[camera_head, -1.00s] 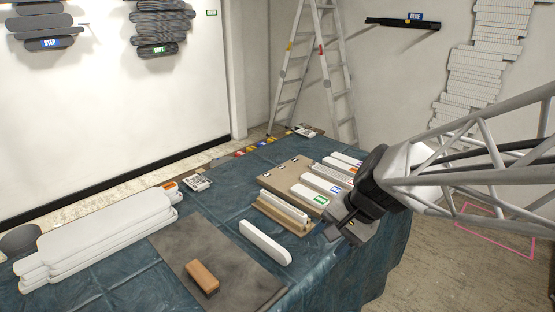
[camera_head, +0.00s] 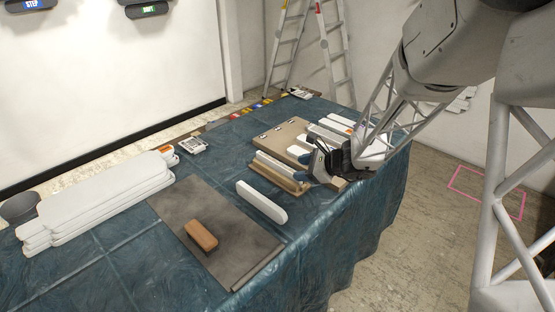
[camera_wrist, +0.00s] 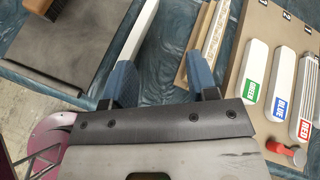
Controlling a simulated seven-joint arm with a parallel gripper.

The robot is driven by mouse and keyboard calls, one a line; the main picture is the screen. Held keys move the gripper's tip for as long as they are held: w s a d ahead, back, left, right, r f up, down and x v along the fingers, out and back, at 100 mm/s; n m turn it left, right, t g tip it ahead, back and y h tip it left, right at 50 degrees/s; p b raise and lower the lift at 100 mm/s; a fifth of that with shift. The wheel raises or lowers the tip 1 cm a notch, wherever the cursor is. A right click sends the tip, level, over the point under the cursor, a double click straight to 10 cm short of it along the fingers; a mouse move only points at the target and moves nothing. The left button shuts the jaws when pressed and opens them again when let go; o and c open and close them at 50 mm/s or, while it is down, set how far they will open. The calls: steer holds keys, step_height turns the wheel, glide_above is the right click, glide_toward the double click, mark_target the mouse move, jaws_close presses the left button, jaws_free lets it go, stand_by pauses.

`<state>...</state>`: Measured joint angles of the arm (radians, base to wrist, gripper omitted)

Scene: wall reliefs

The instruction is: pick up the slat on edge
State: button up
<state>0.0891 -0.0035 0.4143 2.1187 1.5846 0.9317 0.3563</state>
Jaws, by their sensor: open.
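The white slat (camera_head: 262,201) stands on its long edge on the blue cloth, between the dark mat and the wooden holder. In the wrist view the slat (camera_wrist: 146,27) runs up from behind my left-hand finger, which hides its near end. My gripper (camera_head: 319,164) is open and empty, above the right end of the holder, to the right of the slat. In the wrist view its two blue fingers (camera_wrist: 161,77) are spread, with cloth showing between them. The slat lies toward the left finger, not centred in the gap.
The wooden holder (camera_head: 297,188) with a pale strip stands right of the slat. Behind it is a board (camera_wrist: 253,65) with labelled slats and a red knob (camera_wrist: 285,152). A brown block (camera_head: 201,235) lies on the dark mat (camera_head: 228,262). White slats (camera_head: 95,205) are stacked left.

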mark_target(291, 171)
steer(key=w+d+f+m+t+h, duration=0.1)
steer(key=w+d+f+m+t, duration=0.2)
steer(key=w+f+m, duration=0.4)
step_height(291, 171, down, 3)
steer(key=shift+w+d+r+t, duration=0.1)
steer(key=shift+w+d+t, duration=0.3)
steer(key=shift+w, duration=0.55)
steer(key=shift+x, duration=1.3)
steer(key=shift+x, duration=2.6)
steer(key=shift+c, duration=0.3)
jaws_close()
